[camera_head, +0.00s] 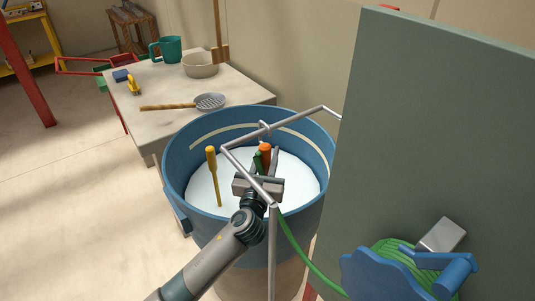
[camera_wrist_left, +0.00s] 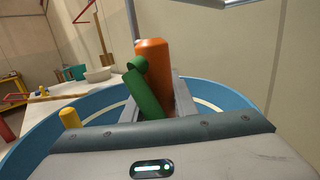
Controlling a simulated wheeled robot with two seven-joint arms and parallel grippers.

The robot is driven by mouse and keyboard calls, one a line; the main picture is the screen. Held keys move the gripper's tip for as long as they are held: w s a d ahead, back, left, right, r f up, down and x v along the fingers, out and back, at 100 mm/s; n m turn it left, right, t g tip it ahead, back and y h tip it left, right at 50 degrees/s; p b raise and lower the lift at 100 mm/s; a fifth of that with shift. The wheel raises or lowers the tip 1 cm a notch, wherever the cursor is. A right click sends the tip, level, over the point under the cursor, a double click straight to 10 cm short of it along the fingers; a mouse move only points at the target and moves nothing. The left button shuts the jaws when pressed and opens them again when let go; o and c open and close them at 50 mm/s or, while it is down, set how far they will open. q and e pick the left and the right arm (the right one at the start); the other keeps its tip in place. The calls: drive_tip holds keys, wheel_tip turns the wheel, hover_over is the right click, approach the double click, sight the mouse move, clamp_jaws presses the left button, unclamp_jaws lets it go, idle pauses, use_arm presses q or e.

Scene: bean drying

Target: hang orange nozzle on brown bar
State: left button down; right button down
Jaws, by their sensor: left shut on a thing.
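The orange nozzle (camera_head: 265,148) with its green lever (camera_head: 258,162) is held upright in my left gripper (camera_head: 263,168), over the blue barrel. In the left wrist view the nozzle (camera_wrist_left: 155,62) and green lever (camera_wrist_left: 145,88) stand between the gripper's fingers (camera_wrist_left: 160,100). A grey-brown metal bar frame (camera_head: 247,178) rises in front of the barrel and crosses above it, passing close by the gripper. A bar (camera_wrist_left: 235,3) also shows at the top of the wrist view, apart from the nozzle. I cannot tell whether nozzle and bar touch. My right gripper is out of view.
The blue barrel (camera_head: 177,190) holds white contents and a yellow-handled tool (camera_head: 211,160). A green hose (camera_head: 300,250) runs to the blue reel (camera_head: 385,275) by a grey-green panel (camera_head: 430,130). A table (camera_head: 160,120) with a strainer (camera_head: 208,102) stands behind.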

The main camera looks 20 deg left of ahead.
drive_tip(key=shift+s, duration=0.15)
use_arm(q)
drive_tip(key=c, duration=1.4)
unclamp_jaws()
drive_tip(key=shift+o, duration=0.2)
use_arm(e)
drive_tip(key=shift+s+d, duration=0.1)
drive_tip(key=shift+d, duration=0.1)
